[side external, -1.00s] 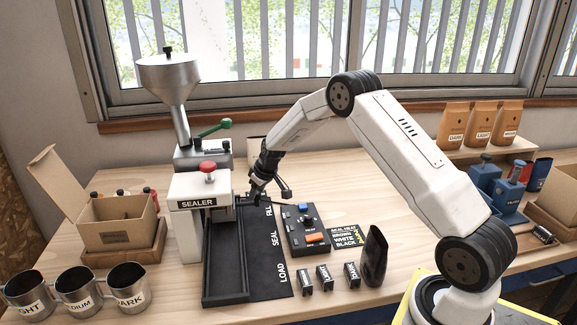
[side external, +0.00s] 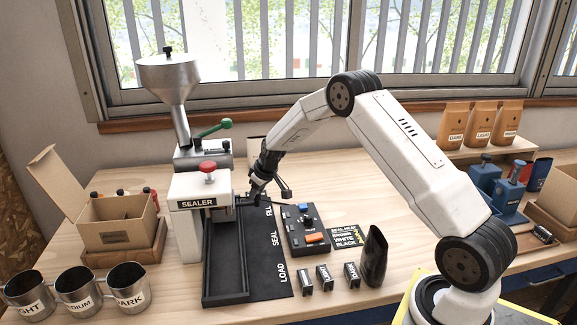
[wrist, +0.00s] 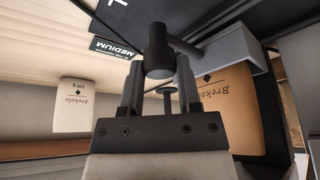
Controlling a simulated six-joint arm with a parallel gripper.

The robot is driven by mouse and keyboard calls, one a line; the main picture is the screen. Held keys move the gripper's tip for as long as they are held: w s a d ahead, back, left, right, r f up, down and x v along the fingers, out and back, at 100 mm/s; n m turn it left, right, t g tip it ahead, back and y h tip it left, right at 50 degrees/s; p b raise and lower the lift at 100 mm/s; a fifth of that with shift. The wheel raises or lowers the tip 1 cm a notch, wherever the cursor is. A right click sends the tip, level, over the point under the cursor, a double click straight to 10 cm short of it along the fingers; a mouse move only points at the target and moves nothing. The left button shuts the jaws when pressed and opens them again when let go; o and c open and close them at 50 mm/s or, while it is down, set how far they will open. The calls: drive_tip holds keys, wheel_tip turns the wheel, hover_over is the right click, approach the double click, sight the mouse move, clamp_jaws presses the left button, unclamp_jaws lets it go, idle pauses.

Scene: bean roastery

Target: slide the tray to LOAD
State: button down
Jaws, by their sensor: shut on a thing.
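My gripper (side external: 257,199) is low beside the sealer (side external: 197,203), near the FILL end of the black track (side external: 225,272). In the wrist view my gripper (wrist: 158,74) is shut on an upright black knob (wrist: 156,44). A dark arm joins the knob to a grey block-like part of the tray (wrist: 228,50). A brown bag (wrist: 218,97) with Brekolo print is at the grey part. In the side view the tray is mostly hidden by the sealer and my gripper. The LOAD mark (side external: 282,273) is at the near end; the track there is empty.
A control box (side external: 306,228) stands right of the track. Several small labelled blocks (side external: 325,278) and a dark scoop-like holder (side external: 375,257) are at the front right. Metal cups (side external: 127,288) and an open carton (side external: 117,220) stand left. A hopper machine (side external: 172,80) rises behind.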

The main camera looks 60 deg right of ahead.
drive_tip(key=shift+s+a, duration=0.1)
idle(0.5)
drive_tip(key=s+a, duration=1.5)
drive_tip(key=shift+a+r, duration=0.1)
drive_tip(key=shift+a, duration=0.15)
idle(0.3)
idle(0.4)
drive_tip(key=shift+c, duration=2.4)
unclamp_jaws()
drive_tip(key=shift+o, duration=1)
drive_tip(key=shift+s, duration=0.1)
drive_tip(key=shift+d, duration=0.1)
drive_tip(key=shift+s+r, duration=0.3)
drive_tip(key=shift+r, duration=0.3)
